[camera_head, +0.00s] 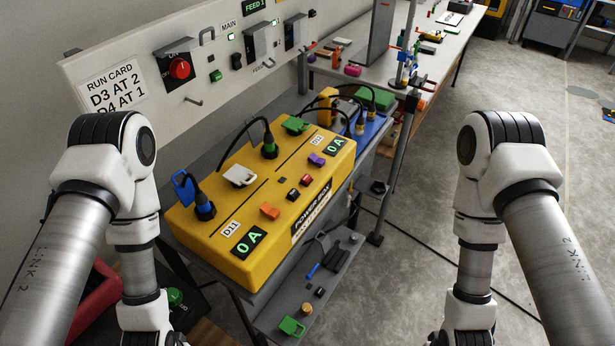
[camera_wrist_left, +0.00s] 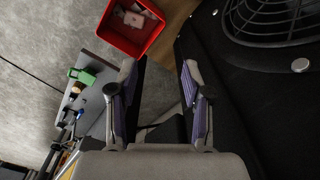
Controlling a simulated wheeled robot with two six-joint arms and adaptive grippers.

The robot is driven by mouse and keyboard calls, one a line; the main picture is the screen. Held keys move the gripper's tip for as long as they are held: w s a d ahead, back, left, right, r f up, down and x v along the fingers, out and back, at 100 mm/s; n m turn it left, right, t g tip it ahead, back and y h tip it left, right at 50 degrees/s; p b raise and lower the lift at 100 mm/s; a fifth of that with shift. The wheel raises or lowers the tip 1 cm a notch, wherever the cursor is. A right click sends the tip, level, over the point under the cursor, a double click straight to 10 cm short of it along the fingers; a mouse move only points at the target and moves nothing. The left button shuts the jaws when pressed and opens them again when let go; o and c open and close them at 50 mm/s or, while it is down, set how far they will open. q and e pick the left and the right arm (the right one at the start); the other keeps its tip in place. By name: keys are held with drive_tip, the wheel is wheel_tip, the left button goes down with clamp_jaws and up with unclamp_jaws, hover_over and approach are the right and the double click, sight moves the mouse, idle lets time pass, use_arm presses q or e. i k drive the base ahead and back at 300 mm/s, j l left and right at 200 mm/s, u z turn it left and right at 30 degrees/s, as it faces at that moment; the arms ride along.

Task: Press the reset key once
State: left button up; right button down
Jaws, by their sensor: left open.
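A yellow power box (camera_head: 200,240) stands on the grey bench in the head view. On its top and sloping front are an orange key (camera_head: 270,211), a black key (camera_head: 293,194), a red key (camera_head: 306,181) and a purple key (camera_head: 316,159). I cannot read which one is the reset key. Two displays show 0 A, one by label D11 (camera_head: 231,228), one by D22 (camera_head: 318,140). My left gripper (camera_wrist_left: 163,72) is open and empty in the left wrist view, away from the box. My right arm hangs at the right of the head view; its fingers are out of frame.
A wall panel behind holds a red rotary switch (camera_head: 180,68) and a run card (camera_head: 112,87). Black cables plug into the box top. A lower shelf carries a green block (camera_head: 292,326) and small parts. A red bin (camera_wrist_left: 112,38) lies near my left gripper. Open floor lies right.

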sight(306, 179)
drive_tip(key=i+l, duration=0.1)
drive_tip(key=l, duration=0.5)
drive_tip(key=i+l+u, duration=0.2)
drive_tip(key=l+u, duration=0.35)
drive_tip(key=u, duration=1.2)
